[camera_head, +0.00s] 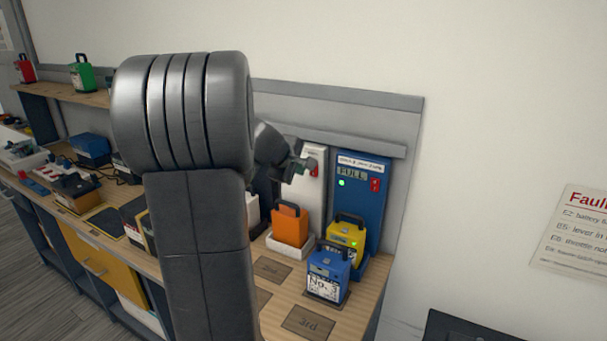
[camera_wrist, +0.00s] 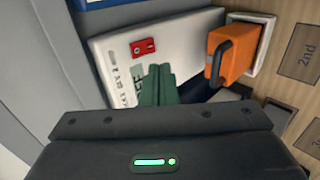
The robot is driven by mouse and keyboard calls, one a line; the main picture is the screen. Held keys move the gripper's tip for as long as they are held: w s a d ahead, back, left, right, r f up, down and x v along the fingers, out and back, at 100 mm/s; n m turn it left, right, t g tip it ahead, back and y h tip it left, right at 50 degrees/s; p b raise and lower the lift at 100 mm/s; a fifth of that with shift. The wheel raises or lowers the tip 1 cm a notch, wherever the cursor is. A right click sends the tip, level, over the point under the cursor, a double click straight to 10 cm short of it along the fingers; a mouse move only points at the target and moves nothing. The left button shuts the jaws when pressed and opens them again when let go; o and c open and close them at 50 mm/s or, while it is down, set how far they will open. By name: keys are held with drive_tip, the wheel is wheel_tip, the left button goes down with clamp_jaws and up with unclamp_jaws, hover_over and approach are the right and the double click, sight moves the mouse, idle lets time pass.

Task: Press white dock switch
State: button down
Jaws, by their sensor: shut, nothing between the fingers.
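The white dock (camera_head: 311,206) stands against the back panel. Its red switch (camera_head: 313,169) is on the upper part of its face. In the wrist view the white dock (camera_wrist: 190,42) lies across the picture, with the red switch (camera_wrist: 143,48) and a partly covered display on it. An orange battery (camera_head: 290,226) sits in the dock's base and also shows in the wrist view (camera_wrist: 234,50). My gripper (camera_head: 301,166) is shut and empty in front of the dock's face. In the wrist view its green fingertips (camera_wrist: 158,68) appear just below the switch; I cannot tell whether they touch the dock.
A blue dock (camera_head: 362,208) with a FULL display and its own red switch stands to the right, holding a yellow battery (camera_head: 344,238). A blue battery (camera_head: 327,272) stands in front on the bench. My arm hides part of the bench.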

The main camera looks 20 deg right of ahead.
drive_tip(key=v, duration=0.7)
drive_tip(key=shift+w+d, duration=0.15)
drive_tip(key=shift+d, duration=0.05)
